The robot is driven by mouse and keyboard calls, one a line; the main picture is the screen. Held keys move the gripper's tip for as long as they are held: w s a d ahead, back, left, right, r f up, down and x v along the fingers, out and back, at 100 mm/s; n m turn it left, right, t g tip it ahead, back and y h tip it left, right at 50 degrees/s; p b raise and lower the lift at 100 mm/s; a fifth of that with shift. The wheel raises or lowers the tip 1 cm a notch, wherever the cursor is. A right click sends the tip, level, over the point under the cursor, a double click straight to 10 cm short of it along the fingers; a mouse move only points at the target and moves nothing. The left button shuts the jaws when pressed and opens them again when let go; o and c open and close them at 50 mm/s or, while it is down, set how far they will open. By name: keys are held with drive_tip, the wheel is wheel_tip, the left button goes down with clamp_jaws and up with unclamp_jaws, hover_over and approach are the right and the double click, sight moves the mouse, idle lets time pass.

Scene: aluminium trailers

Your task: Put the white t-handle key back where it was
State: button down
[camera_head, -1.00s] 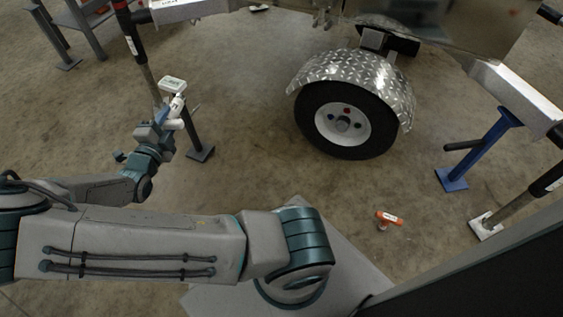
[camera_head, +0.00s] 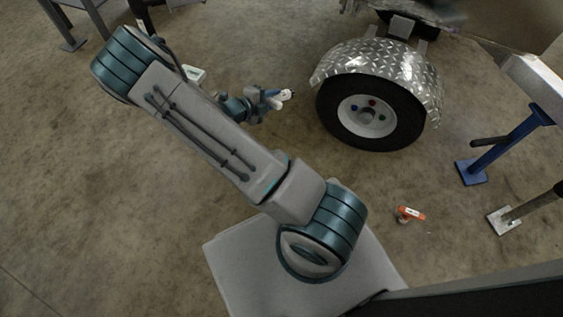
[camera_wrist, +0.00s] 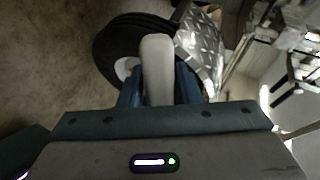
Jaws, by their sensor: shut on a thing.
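The white t-handle key (camera_head: 286,95) is in my gripper (camera_head: 272,97), to the left of the wheel in the head view and apart from it. In the wrist view the pale key (camera_wrist: 157,68) stands up between the two blue fingers of my gripper (camera_wrist: 158,88). The fingers are shut on it. The lower part of the key is hidden by the gripper.
A trailer wheel (camera_head: 368,112) sits under a diamond-plate fender (camera_head: 385,65), with coloured nuts on its hub. An orange t-handle key (camera_head: 410,214) is on the floor at the right. A blue stand (camera_head: 500,142) is at the right. A white box (camera_head: 194,74) shows behind my arm.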

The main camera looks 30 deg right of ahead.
drive_tip(key=s+d+f+m+g+y+p, duration=0.2)
drive_tip(key=s+d+f+m+y, duration=0.2)
drive_tip(key=d+f+m+y, duration=0.45)
drive_tip(key=s+d+f+m+g+y+p, duration=0.25)
drive_tip(key=s+d+f+m+y, duration=0.2)
drive_tip(key=f+m, duration=0.65)
drive_tip(key=shift+m+t, duration=0.35)
drive_tip(key=shift+t, duration=0.1)
drive_tip(key=w+a+f+b, duration=0.1)
drive_tip(key=a+f+b, duration=0.1)
drive_tip(key=a+f, duration=0.1)
drive_tip(key=w+a+f+b, duration=0.2)
drive_tip(key=a+f+b, duration=0.1)
drive_tip(key=a+f, duration=0.1)
drive_tip(key=w+a+f+b, duration=0.2)
drive_tip(key=a+f, duration=0.1)
drive_tip(key=a, duration=0.1)
drive_tip(key=shift+w+f, duration=0.1)
drive_tip(key=shift+f, duration=0.3)
drive_tip(key=shift+r, duration=0.1)
